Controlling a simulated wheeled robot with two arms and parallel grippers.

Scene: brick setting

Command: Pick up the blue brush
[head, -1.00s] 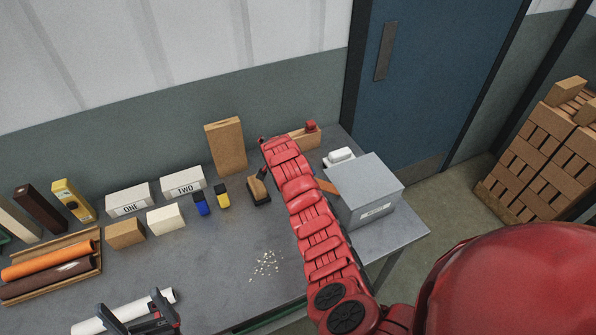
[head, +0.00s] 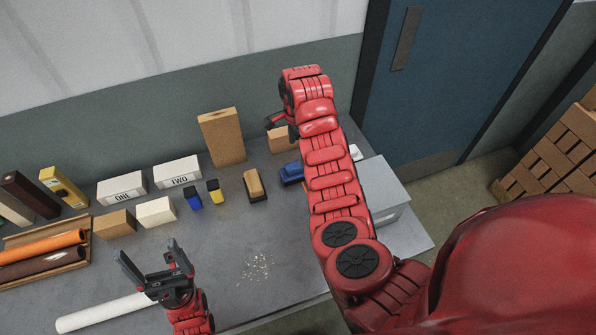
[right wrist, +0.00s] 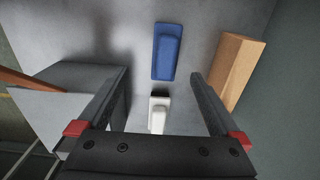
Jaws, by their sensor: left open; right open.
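The blue brush (head: 291,172) lies on the table just left of my right forearm, which may hide part of it in the head view. In the right wrist view the blue brush (right wrist: 167,52) lies ahead between the finger lines, apart from both fingers. My right gripper (right wrist: 160,78) is open and empty above the table; in the head view it shows partly (head: 282,127), raised behind the brush. My left gripper (head: 149,257) is open and empty over the table's front left.
A white block-like object (right wrist: 159,112) lies near the blue brush. A wooden block (right wrist: 237,72) is right of it, a grey box (head: 382,190) at the table's right. A tan brush (head: 254,184) and an upright brick (head: 222,137) stand left. The table's middle is mostly clear.

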